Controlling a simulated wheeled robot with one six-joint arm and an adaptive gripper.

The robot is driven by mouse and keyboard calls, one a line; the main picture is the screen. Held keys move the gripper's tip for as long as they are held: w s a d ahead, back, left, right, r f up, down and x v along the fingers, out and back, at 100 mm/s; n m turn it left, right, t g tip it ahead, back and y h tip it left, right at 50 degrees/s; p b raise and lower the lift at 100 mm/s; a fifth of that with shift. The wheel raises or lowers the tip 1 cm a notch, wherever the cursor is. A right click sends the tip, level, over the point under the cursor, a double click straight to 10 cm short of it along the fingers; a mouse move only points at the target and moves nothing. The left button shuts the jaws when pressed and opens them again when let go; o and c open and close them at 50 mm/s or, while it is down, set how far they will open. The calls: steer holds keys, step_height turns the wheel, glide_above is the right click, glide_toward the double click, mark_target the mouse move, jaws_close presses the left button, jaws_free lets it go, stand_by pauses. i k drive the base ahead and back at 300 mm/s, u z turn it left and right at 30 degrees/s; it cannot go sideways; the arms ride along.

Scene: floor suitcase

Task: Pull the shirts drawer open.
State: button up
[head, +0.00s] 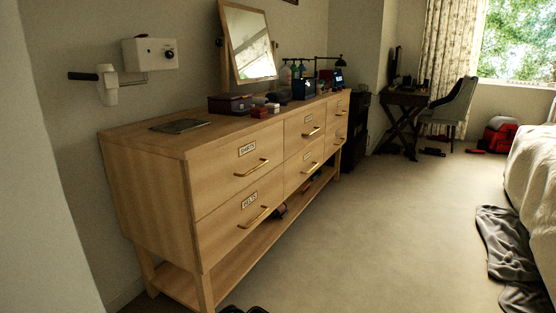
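A light wood dresser (150,185) stands along the left wall in the head view. Its near upper drawer (225,170) carries a small label (247,148) that seems to read SHIRTS, though the print is small. This drawer is closed, with a brass bar handle (252,168) across its front. Below it is a closed drawer (225,225) whose label (249,200) seems to read BELTS, with its own bar handle (254,218). The other drawers also look closed. My gripper is not in view.
Carpet (350,225) in front of the dresser is clear. A bed (535,165) and a grey cloth (505,250) on the floor are at right. Dark items (245,310) show at the bottom edge. A mirror (248,45) and boxes stand on the dresser.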

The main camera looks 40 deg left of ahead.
mark_target(213, 176)
steer(key=u, duration=0.55)
steer(key=i, duration=1.05)
steer(key=u, duration=1.35)
steer(key=i, duration=0.45)
steer(key=u, duration=0.4)
